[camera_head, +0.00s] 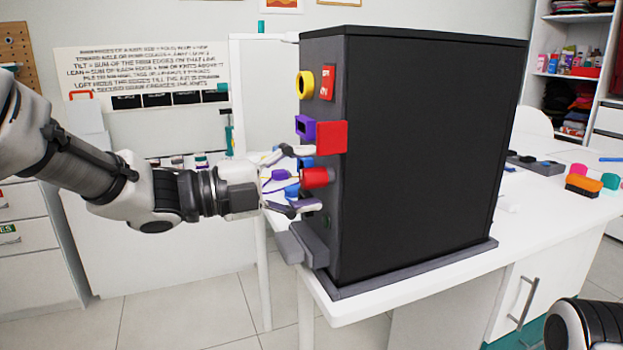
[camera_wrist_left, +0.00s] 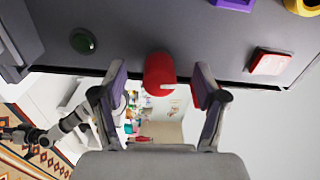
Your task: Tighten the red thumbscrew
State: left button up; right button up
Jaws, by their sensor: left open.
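The red thumbscrew (camera_head: 316,178) is a short red cylinder sticking out of the left-facing side of a black cabinet (camera_head: 420,150). In the left wrist view the red thumbscrew (camera_wrist_left: 159,76) shows in the middle, end towards me. My left gripper (camera_head: 298,180) is open in front of the cabinet, its fingers above and below the thumbscrew. In the wrist view the left gripper's fingers (camera_wrist_left: 161,84) stand on both sides of the thumbscrew, with a visible gap on each side. My right gripper is out of view.
On the same cabinet side are a yellow ring (camera_head: 305,85), a red switch (camera_head: 328,83), a purple socket (camera_head: 303,127) and a red block (camera_head: 332,137). A green button (camera_wrist_left: 83,41) is beside the thumbscrew. A grey ledge (camera_head: 307,243) juts out below.

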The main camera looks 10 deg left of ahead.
aim_at(302, 179)
pick_arm(q)
jog(key=shift+v, duration=2.4)
jog(key=shift+s+a+r+p, duration=0.15)
jog(key=shift+s+a+p, duration=0.15)
jog(key=shift+p, duration=0.25)
jog(key=shift+s+a+r+p, duration=0.15)
jog(key=shift+a+p, duration=0.25)
jog(key=shift+p, duration=0.15)
jog(key=shift+s+a+f+p, duration=0.3)
jog(key=shift+s+a+p, duration=0.15)
jog(key=shift+a, duration=0.15)
